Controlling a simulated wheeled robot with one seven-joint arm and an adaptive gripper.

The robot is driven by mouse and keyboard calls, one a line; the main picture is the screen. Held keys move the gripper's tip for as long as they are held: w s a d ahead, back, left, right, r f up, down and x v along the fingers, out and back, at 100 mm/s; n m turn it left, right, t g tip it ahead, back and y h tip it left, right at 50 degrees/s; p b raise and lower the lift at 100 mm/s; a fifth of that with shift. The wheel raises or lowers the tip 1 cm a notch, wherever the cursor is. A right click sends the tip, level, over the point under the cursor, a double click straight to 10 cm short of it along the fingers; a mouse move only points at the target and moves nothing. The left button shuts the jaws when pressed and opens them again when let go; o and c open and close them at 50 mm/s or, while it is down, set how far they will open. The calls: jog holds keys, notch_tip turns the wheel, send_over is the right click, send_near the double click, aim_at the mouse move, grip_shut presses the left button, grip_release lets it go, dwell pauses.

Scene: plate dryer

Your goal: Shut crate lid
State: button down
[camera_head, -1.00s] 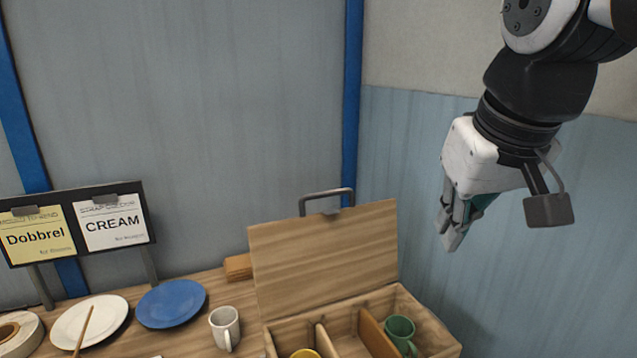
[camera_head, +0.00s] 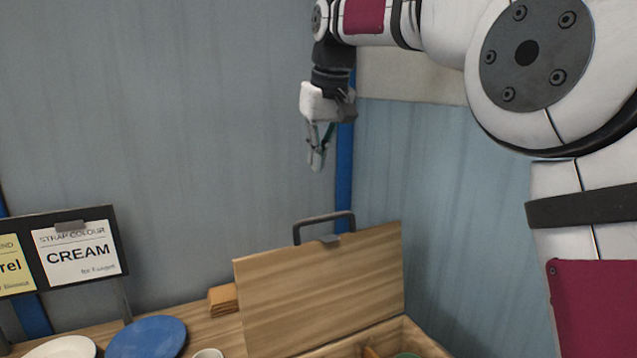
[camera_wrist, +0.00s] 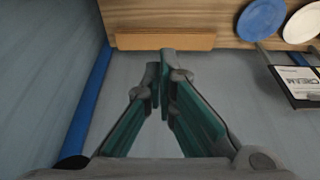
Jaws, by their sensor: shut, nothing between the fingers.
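The wooden crate (camera_head: 420,338) stands on the bench at the bottom right of the head view. Its lid (camera_head: 325,290) is open and stands nearly upright at the back, with a dark handle (camera_head: 322,226) on its top edge. My gripper (camera_head: 317,160) is shut and empty, in the air above and apart from the lid handle, near the blue wall post. In the wrist view my gripper (camera_wrist: 160,62) shows its teal-lined fingers meeting at the tips. The lid's edge-on wooden top may be the strip (camera_wrist: 165,41) beyond the fingertips; I cannot tell for sure.
A blue plate (camera_head: 148,338), a white plate (camera_head: 62,348) and a cup rim (camera_head: 208,353) are left of the crate. A small wooden block (camera_head: 223,299) lies beside the lid. A sign stand (camera_head: 82,253) reads CREAM. The air left of my gripper is free.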

notch_tip(320, 180, down, 9)
jog(key=s+p, duration=0.1)
jog(key=p, duration=0.1)
jog(key=shift+d+p, duration=0.25)
jog(key=shift+p, duration=0.1)
jog(key=shift+s+d+r, duration=0.1)
jog(key=shift+s+r, duration=0.05)
dwell(0.3)
